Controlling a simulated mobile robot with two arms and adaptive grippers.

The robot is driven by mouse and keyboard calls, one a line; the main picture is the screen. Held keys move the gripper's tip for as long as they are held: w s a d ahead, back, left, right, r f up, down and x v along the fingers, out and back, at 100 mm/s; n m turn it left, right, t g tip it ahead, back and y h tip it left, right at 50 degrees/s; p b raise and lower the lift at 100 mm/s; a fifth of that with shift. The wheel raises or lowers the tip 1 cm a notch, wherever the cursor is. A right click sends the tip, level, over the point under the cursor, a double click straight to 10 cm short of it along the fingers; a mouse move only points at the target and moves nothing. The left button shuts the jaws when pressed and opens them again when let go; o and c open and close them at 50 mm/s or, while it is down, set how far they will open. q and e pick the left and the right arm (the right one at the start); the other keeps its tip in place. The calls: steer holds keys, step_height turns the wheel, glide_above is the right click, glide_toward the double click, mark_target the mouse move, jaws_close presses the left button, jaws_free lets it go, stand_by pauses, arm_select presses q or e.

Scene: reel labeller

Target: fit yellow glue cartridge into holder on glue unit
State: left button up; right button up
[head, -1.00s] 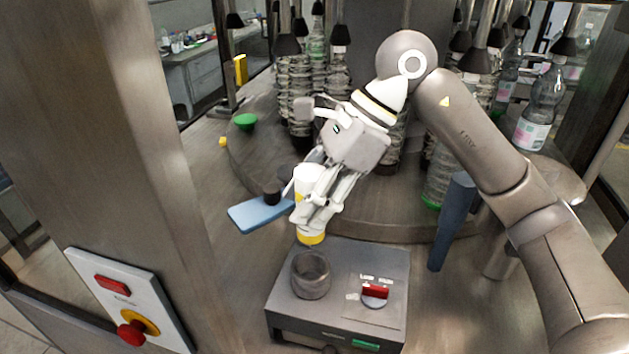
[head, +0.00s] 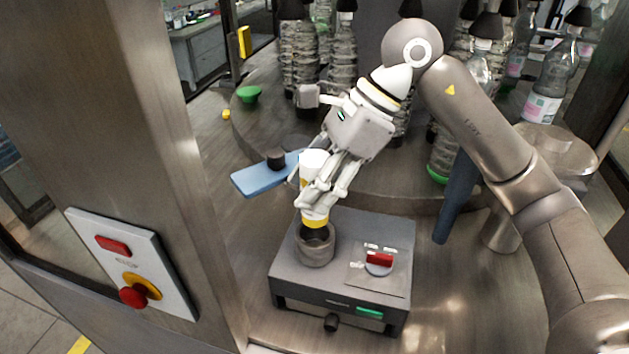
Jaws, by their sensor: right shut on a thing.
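The glue cartridge (head: 313,163) is white with a yellow band at its lower end. My right gripper (head: 322,194) is shut on it and holds it close to upright. The cartridge's lower end is at the mouth of the round grey holder (head: 315,249) on top of the grey glue unit (head: 340,283). A dark tip below the yellow band overlaps the holder's opening. I cannot tell how far it reaches inside. The fingers hide part of the cartridge's middle. My left gripper is not in view.
A red switch (head: 379,259) sits on the unit, right of the holder. A blue plate (head: 262,178) with a black knob is left of the gripper. Bottles (head: 340,60) stand behind on the round table. A panel with a red button (head: 133,297) is at the lower left.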

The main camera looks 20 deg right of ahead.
mark_target(315, 217)
steer(key=shift+f+b, duration=3.25)
steer(key=shift+f, duration=0.3)
steer(key=shift+r, duration=0.1)
steer(key=shift+a+r, duration=0.15)
steer(key=shift+r, duration=0.15)
steer(key=shift+f, duration=0.1)
steer(key=shift+f, duration=0.3)
steer(key=shift+s+d+r, duration=0.1)
steer(key=shift+d+r, duration=0.1)
steer(key=shift+r, duration=0.15)
steer(key=shift+f+b, duration=0.2)
steer(key=shift+b, duration=0.2)
